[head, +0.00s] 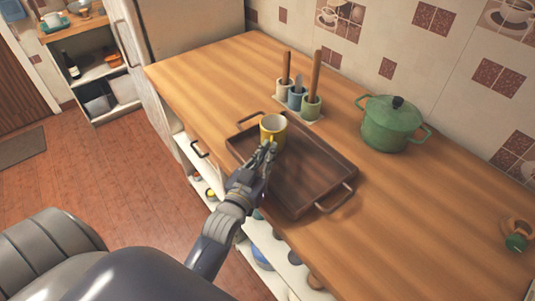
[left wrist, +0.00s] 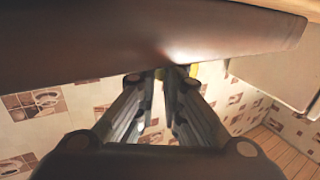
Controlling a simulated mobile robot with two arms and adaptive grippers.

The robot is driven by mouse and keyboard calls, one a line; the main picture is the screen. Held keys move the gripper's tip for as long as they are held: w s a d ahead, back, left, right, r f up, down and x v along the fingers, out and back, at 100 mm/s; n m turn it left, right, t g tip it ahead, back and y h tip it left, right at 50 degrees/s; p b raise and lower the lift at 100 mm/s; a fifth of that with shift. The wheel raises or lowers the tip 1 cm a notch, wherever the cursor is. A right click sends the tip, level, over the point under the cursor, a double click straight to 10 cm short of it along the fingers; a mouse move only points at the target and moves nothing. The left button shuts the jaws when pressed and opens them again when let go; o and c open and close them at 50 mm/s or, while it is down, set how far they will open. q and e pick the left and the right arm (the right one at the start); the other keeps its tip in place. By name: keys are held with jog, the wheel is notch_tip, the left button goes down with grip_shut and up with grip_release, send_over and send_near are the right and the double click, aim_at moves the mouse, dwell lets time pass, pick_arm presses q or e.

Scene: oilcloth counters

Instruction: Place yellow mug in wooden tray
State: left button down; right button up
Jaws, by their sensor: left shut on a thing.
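The yellow mug (head: 272,129) is upright at the left end of the brown wooden tray (head: 312,168). I cannot tell whether its base touches the tray floor. My left gripper (head: 267,152) reaches over the tray's near edge and is shut on the mug's near side, probably at the handle, which the fingers hide. In the left wrist view my gripper's fingers (left wrist: 162,75) are close together, with only a sliver of the yellow mug (left wrist: 194,70) behind them. The tray's dark side (left wrist: 90,50) fills the top of that view. My right gripper is not in view.
A holder with several utensil cups (head: 297,100) stands behind the tray, close to the mug. A green lidded pot (head: 388,124) stands at the back right. The rest of the tray floor is empty, and the wooden counter (head: 430,220) to the right is mostly clear.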

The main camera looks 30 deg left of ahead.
pick_arm(q)
jog(key=shift+s+r, duration=0.1)
jog(key=shift+s, duration=0.05)
jog(key=c, duration=1.8)
grip_release()
jog(key=shift+f, duration=0.2)
jog(key=shift+o, duration=0.5)
jog(key=shift+r, duration=0.2)
jog(key=shift+s+f, duration=0.1)
jog(key=shift+s, duration=0.15)
jog(key=s+d+b, duration=0.1)
jog(key=s+b, duration=0.1)
jog(key=s, duration=0.9)
jog(key=shift+s, duration=0.2)
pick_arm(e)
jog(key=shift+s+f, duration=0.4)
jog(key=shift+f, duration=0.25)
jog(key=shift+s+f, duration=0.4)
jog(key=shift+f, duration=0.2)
pick_arm(q)
jog(key=shift+d, duration=0.1)
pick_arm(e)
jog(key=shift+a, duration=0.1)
